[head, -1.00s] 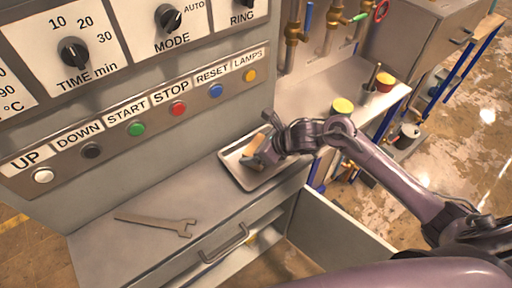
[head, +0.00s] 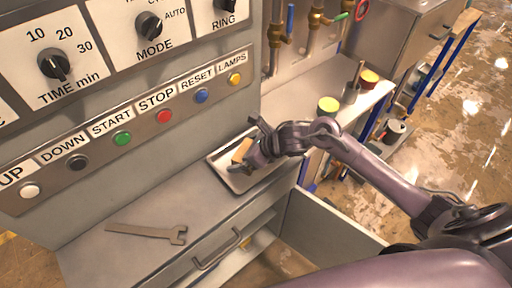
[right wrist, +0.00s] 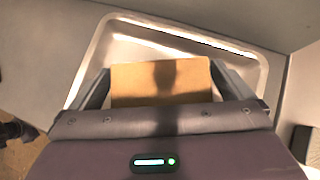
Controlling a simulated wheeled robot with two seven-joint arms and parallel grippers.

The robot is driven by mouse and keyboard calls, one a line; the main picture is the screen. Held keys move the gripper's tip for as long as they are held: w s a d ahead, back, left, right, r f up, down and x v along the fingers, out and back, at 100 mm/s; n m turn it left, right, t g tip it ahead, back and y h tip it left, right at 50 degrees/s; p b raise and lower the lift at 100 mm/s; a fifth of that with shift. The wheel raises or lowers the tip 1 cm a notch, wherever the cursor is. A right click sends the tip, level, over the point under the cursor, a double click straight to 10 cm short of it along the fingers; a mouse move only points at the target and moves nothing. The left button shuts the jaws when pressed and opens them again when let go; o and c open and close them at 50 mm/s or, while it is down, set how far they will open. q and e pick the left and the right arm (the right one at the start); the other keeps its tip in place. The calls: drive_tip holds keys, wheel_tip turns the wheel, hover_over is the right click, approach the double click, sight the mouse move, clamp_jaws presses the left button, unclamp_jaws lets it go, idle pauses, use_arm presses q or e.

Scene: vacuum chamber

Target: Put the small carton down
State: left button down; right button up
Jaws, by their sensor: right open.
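The small carton (head: 241,151), a tan block, is at the shallow metal tray (head: 217,170) on the grey worktop. It also shows in the right wrist view (right wrist: 160,80), with the tray (right wrist: 88,62) beneath and around it. My right gripper (head: 254,150) is over the tray. In the right wrist view its open jaws (right wrist: 161,92) stand on either side of the carton. The near part of the carton is hidden behind the gripper body. I cannot tell if the carton's underside fully touches the tray. My left gripper is not in view.
A wrench (head: 147,231) lies on the worktop left of the tray. A control panel with buttons (head: 122,139) rises behind. An open drawer (head: 245,245) is below the worktop.

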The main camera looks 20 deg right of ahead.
drive_tip(key=b+v, duration=0.2)
drive_tip(key=v, duration=1)
drive_tip(key=shift+a, duration=0.1)
